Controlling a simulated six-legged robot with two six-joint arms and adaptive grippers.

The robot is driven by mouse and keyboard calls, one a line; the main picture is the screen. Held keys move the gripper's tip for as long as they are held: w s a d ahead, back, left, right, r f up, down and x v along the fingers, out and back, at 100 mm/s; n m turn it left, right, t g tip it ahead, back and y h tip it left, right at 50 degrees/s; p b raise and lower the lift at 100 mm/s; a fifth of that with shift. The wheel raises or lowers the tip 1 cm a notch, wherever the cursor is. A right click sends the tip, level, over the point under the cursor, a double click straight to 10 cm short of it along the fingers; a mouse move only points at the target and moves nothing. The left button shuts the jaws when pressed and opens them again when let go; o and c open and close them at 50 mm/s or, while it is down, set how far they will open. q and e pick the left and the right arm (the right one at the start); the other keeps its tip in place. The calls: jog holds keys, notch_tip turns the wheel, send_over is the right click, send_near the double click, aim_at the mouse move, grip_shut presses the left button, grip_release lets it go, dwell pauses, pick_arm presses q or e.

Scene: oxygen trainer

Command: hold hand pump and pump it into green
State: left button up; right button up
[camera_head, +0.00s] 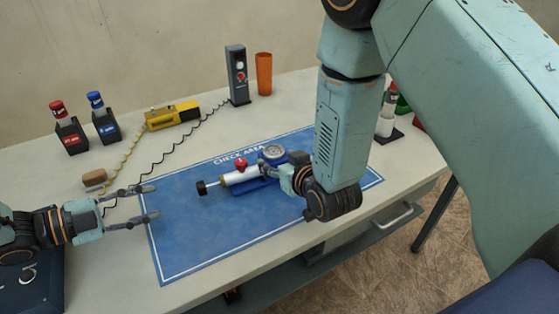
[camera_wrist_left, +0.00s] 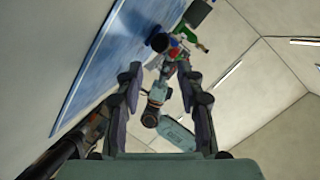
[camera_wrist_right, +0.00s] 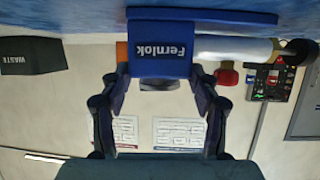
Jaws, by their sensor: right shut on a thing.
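The hand pump (camera_head: 240,176) lies on the blue check area mat (camera_head: 190,245). It has a white barrel, a red knob (camera_head: 241,163), a black plunger handle (camera_head: 202,188) pointing left, a round gauge (camera_head: 273,152) and a blue base. My right gripper (camera_head: 268,166) is shut on the pump near its gauge end; the right wrist view shows the blue block marked Fernlok (camera_wrist_right: 163,48) between its fingers. My left gripper (camera_head: 152,202) is open and empty at the mat's left edge, apart from the plunger handle. The gauge reading is too small to tell.
Red (camera_head: 69,130) and blue (camera_head: 103,118) bottles in black holders stand at the back left. A yellow device (camera_head: 172,115) with cords, a black meter (camera_head: 237,75) and an orange cup (camera_head: 264,74) stand behind the mat. The mat's front left part is clear.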

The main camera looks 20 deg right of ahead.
dwell(0.3)
pick_arm(q)
jog(key=shift+r, duration=0.1)
jog(key=c, duration=0.4)
jog(key=r+m, duration=0.1)
jog(key=r, duration=0.1)
jog(key=w+r+m, duration=0.1)
jog(key=r, duration=0.1)
jog(key=w+d+r+m+g, duration=0.1)
jog(key=r, duration=0.1)
jog(key=shift+w+m, duration=0.1)
jog(key=shift+m, duration=0.3)
grip_shut()
jog(key=shift+a+f+m+g+y, duration=0.1)
jog(key=shift+a+m+g+y, duration=0.5)
jog(key=shift+m, duration=3.45)
jog(key=shift+a+f+m+g+y, duration=0.1)
jog(key=shift+a+m+g+y, duration=0.55)
jog(key=shift+m, duration=3.35)
jog(key=shift+a+f+m+g+y, duration=0.15)
jog(key=shift+a+m+y, duration=0.9)
jog(key=shift+m, duration=3)
jog(key=shift+d+r+y, duration=0.1)
jog(key=shift+d+y, duration=0.2)
